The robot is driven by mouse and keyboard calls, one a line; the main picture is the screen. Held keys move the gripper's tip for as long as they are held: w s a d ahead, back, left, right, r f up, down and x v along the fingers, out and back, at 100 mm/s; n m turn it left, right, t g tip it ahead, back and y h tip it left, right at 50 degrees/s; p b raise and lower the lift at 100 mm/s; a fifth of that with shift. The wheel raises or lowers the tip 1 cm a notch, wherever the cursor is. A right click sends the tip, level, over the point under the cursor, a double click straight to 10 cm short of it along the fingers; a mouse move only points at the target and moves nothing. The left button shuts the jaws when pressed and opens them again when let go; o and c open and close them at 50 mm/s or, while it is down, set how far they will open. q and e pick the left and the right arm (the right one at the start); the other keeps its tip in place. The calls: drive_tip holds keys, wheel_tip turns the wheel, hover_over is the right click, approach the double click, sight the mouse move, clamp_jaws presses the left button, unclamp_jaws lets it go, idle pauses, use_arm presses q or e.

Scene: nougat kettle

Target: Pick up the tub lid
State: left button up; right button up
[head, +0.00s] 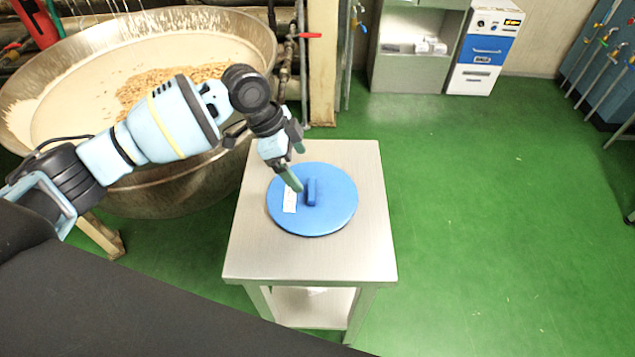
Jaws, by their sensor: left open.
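The tub lid (335,206) is a round blue disc with a raised bar handle (311,192) at its middle and a white label (290,200) on its left part. It lies flat on a small metal table (360,255). My left gripper (297,170) is open, with its green fingers pointing down over the upper left part of the lid. One fingertip shows close to the handle's left side; I cannot tell whether it touches. My right gripper is not in view.
A large metal kettle (190,190) with pale nougat and nuts stands left of the table, behind my left arm. Pipes and a post (322,60) rise behind the table. A grey cabinet (410,70) stands at the back. The green floor (480,220) to the right is clear.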

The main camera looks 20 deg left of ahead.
sight(311, 188)
use_arm(q)
drive_tip(key=shift+s+d+f, duration=0.15)
drive_tip(key=shift+d+f, duration=0.05)
drive_tip(key=shift+f, duration=0.3)
drive_tip(key=shift+s+d+f, duration=0.15)
drive_tip(key=shift+d+f, duration=0.05)
drive_tip(key=shift+f, duration=0.25)
drive_tip(key=shift+w+f, duration=0.1)
drive_tip(key=shift+f, duration=0.1)
drive_tip(key=shift+d+f, duration=0.15)
drive_tip(key=shift+f, duration=0.05)
drive_tip(key=x, duration=0.4)
drive_tip(key=shift+w+d+f, duration=0.1)
drive_tip(key=shift+d+f, duration=0.05)
drive_tip(key=shift+f, duration=0.15)
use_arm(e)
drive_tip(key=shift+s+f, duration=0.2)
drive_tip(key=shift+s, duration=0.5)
use_arm(q)
drive_tip(key=shift+c, duration=0.3)
drive_tip(key=c, duration=1)
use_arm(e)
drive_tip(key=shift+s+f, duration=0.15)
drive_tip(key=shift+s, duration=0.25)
